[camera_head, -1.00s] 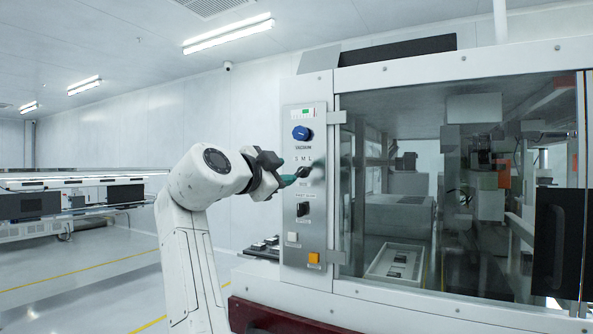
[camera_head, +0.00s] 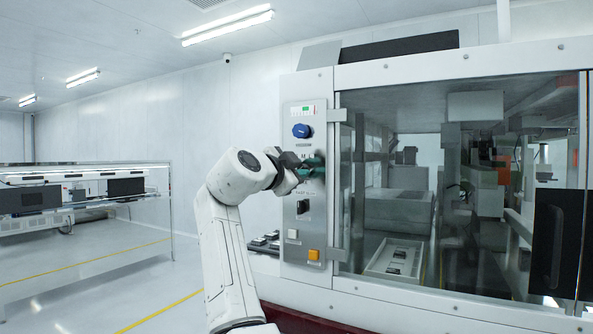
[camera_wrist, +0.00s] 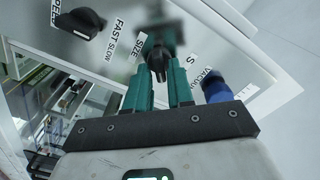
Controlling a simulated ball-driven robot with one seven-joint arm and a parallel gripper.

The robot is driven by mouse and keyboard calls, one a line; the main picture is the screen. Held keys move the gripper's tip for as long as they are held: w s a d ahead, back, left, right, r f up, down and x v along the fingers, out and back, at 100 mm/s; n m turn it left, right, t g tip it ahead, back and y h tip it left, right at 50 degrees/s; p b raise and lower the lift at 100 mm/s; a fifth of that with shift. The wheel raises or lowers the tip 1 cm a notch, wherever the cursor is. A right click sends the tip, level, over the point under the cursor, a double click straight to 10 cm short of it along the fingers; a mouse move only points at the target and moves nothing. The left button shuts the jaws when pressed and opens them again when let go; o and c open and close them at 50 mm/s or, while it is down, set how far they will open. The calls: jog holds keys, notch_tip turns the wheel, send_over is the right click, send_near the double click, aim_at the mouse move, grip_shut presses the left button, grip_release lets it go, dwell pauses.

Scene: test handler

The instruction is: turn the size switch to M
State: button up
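The size switch (camera_wrist: 157,68) is a black knob on the grey control panel (camera_wrist: 215,40), by the "SIZE" and "S" labels in the wrist view. My gripper (camera_wrist: 161,64) has its two green fingers on either side of this knob, with a narrow gap between them. Firm contact with the knob does not show. In the head view my gripper (camera_head: 314,169) is at the panel and covers the switch and part of its lettering. The M mark and the knob's exact pointing direction are hard to make out.
A blue vacuum knob (camera_head: 302,131) sits above, close to my fingers in the wrist view. A black speed switch (camera_head: 303,207) is below, with white (camera_head: 293,235) and orange (camera_head: 314,254) buttons lower down. The glazed machine front (camera_head: 400,110) is right of the panel.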

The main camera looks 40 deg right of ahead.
grip_shut()
jog(key=shift+n, duration=0.3)
jog(key=shift+w+a+n+p, duration=0.1)
jog(key=shift+n+p, duration=1.1)
jog(key=shift+n, duration=1.05)
jog(key=shift+w+n+p, duration=0.1)
jog(key=shift+n+p, duration=1.05)
jog(key=shift+n, duration=1.1)
jog(key=shift+o, duration=1.6)
grip_release()
